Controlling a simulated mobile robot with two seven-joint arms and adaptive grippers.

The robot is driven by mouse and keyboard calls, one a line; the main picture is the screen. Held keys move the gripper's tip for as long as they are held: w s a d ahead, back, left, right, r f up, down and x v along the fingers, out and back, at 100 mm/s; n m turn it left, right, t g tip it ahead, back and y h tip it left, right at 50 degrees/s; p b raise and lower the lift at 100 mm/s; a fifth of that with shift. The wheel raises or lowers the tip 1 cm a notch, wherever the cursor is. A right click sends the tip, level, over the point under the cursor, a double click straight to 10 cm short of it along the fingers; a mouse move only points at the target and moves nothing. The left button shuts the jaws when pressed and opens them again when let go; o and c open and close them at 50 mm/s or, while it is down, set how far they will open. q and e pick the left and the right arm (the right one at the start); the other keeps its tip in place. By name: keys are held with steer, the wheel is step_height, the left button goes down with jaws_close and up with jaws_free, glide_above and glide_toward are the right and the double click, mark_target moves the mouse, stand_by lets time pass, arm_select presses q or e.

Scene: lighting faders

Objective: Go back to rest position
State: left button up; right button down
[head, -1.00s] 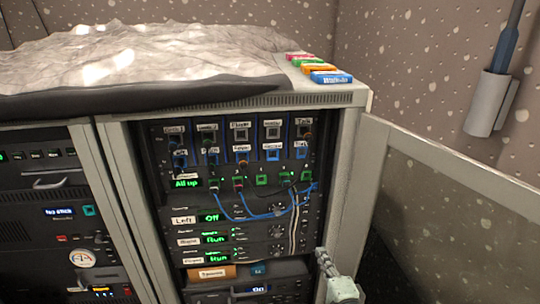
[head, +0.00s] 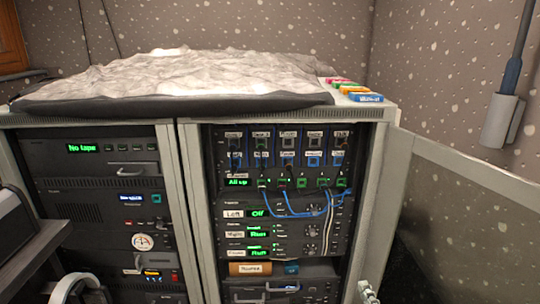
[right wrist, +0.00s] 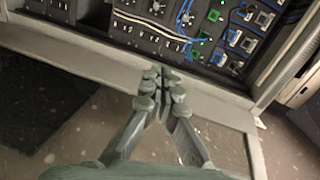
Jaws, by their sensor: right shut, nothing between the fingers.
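My right gripper (head: 368,292) shows at the bottom edge of the head view, low in front of the right side of the open rack. In the right wrist view the right gripper (right wrist: 162,82) is shut, with its fingertips together and nothing between them. It is apart from the fader panel (head: 290,160), which reads "All up". The panel also shows at the top of the right wrist view (right wrist: 215,30). My left gripper is not visible.
The rack's open door (head: 470,200) stands out on the right. Blue cables (head: 300,213) loop across the rack front. A crumpled cover (head: 170,80) and several coloured boxes (head: 365,97) lie on top. A dark desk (head: 35,245) stands at left.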

steer(key=w+d+r+n, duration=0.1)
steer(key=d+r+n, duration=0.15)
steer(key=d, duration=0.45)
steer(key=d+r+n, duration=0.1)
steer(key=d+n, duration=0.2)
steer(key=d, duration=0.3)
steer(key=s+d+f+n+g+h, duration=0.25)
steer(key=s+f+n+g, duration=0.4)
steer(key=s+f, duration=0.4)
steer(key=s+d+f+n+g+h, duration=0.1)
steer(key=s+d+f+n+g, duration=0.2)
steer(key=s, duration=0.4)
steer(key=s+d+f+n+g+h, duration=0.1)
steer(key=s+f+n+g+h, duration=0.1)
steer(key=s+f+n+g, duration=0.4)
steer(key=s+a+f+m+t+y, duration=0.1)
steer(key=a+f, duration=0.1)
steer(key=a, duration=0.6)
steer(key=s+a+f+m+t+y, duration=0.1)
steer(key=s+a+m+y, duration=0.1)
steer(key=a, duration=0.6)
steer(key=shift+s+f, duration=0.2)
steer(key=shift+f, duration=0.15)
steer(key=shift+y, duration=0.25)
